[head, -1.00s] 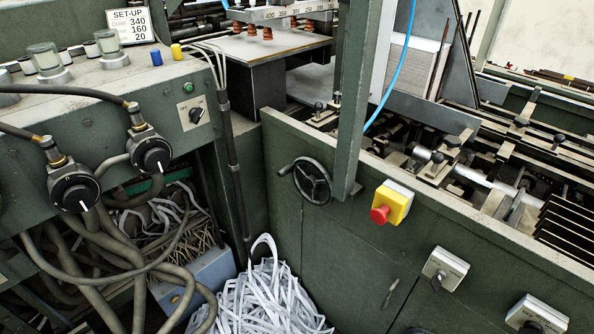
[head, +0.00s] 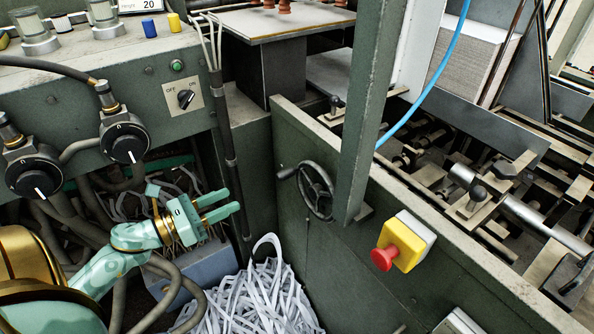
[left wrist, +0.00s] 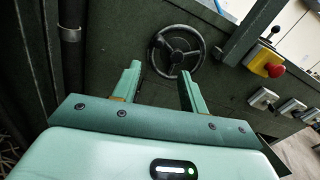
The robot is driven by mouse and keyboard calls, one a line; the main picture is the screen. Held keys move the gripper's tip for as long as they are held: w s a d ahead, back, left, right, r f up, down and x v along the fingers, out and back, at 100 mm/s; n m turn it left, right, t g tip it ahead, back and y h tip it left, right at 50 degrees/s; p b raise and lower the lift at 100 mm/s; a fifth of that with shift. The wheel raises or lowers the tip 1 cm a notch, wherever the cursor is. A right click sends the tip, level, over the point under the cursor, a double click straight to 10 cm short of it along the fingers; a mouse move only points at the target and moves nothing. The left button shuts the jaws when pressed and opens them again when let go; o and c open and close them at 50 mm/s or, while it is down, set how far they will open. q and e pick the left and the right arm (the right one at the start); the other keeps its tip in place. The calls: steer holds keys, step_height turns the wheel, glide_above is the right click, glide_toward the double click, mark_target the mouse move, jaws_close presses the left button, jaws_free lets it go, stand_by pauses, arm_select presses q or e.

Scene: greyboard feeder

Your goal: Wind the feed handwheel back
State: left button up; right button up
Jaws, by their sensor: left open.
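The feed handwheel (head: 316,190) is a dark spoked wheel with a small handle knob (head: 287,173) at its upper left. It sits on the green machine panel, left of the upright post. In the left wrist view the handwheel (left wrist: 178,50) shows ahead, beyond my fingers. My left gripper (head: 226,203) is open and empty, to the left of the wheel and apart from it. In the left wrist view its two fingers (left wrist: 160,88) stand wide apart below the wheel. My right gripper is in neither view.
A yellow box with a red stop button (head: 398,243) sits right of the wheel. A green post (head: 368,110) stands just right of the wheel. A control cabinet with two black dials (head: 124,143) is at the left. Paper strips (head: 255,300) fill the space below.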

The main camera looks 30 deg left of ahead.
mark_target(285, 174)
arm_select(q)
steer(key=x, duration=1.6)
steer(key=shift+w+f+b, duration=0.1)
steer(key=shift+w+b, duration=0.15)
steer(key=shift+b, duration=0.05)
jaws_close()
